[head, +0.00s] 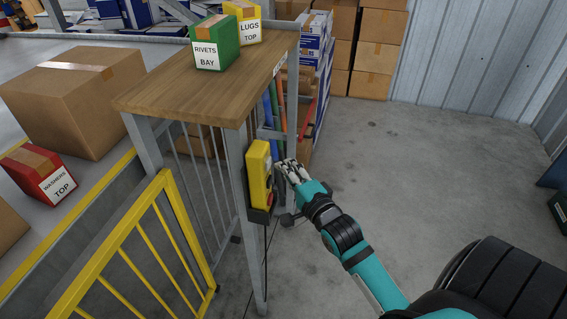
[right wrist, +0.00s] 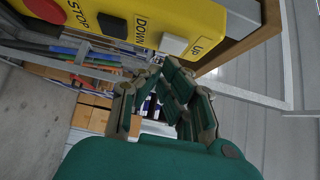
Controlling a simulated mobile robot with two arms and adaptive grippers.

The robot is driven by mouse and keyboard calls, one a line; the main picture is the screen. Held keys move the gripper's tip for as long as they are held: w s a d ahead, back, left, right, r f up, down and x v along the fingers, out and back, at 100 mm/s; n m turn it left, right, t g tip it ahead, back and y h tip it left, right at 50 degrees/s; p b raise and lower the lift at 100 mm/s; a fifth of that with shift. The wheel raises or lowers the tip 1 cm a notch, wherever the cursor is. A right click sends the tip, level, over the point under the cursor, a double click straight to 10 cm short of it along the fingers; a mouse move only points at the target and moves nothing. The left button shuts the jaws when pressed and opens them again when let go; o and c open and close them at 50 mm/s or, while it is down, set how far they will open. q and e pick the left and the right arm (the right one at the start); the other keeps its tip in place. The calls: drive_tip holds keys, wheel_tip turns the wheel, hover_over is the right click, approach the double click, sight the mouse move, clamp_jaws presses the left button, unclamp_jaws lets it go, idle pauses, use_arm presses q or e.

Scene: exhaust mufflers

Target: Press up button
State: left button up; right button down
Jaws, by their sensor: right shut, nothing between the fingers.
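A yellow control box (head: 258,172) is fixed to the post of a wooden-topped stand. It fills the top left of the right wrist view (right wrist: 150,12), with a red STOP button (right wrist: 47,10), a black DOWN button (right wrist: 114,27) and a white Up button (right wrist: 173,44). In the head view, the button side is mostly turned away. My right gripper (head: 286,171) is shut and empty beside the box's right side. In the right wrist view its fingertips (right wrist: 158,75) are close below the Up button; I cannot tell if they touch. My left gripper is out of view.
The wooden top (head: 195,85) carries a green RIVETS box (head: 215,45) and a yellow LUGS box (head: 248,28). A yellow railing (head: 125,225) stands at the left. Cardboard boxes (head: 375,50) are stacked at the back. The grey floor (head: 430,160) to the right is clear.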

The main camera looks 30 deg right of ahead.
drive_tip(key=shift+w+a, duration=0.3)
drive_tip(key=shift+a, duration=0.05)
